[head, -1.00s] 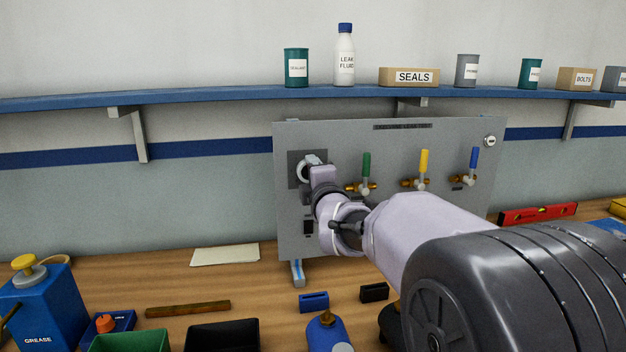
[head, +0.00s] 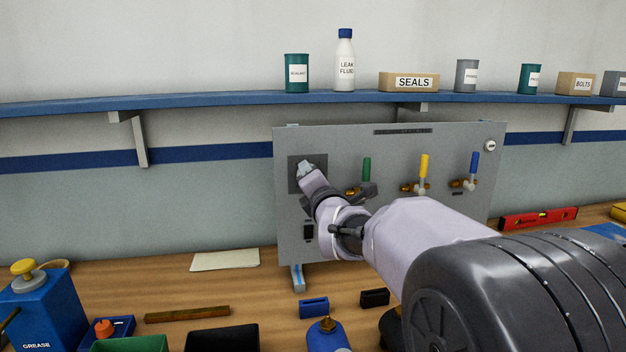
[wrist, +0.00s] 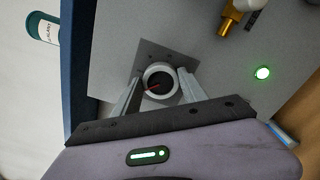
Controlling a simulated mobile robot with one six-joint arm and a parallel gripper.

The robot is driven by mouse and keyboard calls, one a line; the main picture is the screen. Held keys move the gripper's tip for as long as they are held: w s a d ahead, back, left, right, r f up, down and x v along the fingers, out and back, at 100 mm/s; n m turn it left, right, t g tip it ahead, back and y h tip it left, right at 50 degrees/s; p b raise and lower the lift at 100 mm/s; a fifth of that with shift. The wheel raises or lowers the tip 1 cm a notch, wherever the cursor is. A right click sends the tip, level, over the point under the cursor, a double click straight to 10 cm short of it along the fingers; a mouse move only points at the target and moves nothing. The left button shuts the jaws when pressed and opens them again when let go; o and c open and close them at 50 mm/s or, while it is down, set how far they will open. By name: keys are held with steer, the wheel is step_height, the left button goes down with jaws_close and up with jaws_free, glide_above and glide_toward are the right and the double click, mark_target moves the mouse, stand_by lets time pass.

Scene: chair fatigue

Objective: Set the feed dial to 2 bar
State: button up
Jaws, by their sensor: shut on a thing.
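The grey panel (head: 400,215) stands upright on the bench. The feed dial (wrist: 160,84) is a round gauge-like knob with a pale ring, a dark face and a red pointer, set on a dark square plate (wrist: 146,58) at the panel's left. My gripper (wrist: 160,88) is shut on the dial, one finger on each side of its ring. In the head view my gripper (head: 305,168) covers the dial, and its scale cannot be read in either view. A green light (wrist: 263,73) is lit on the panel in the wrist view.
Green (head: 367,168), yellow (head: 424,165) and blue (head: 474,162) valve handles stand upright to the dial's right. A shelf (head: 220,103) with cans and boxes runs above the panel. A blue grease can (head: 45,310) and dark bins (head: 222,338) stand on the bench in front.

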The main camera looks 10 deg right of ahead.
stand_by(0.3)
steer(key=o, duration=1.4)
steer(key=s+p, duration=0.2)
steer(key=s, duration=1.5)
steer(key=shift+s+p, duration=0.2)
steer(key=shift+p, duration=0.2)
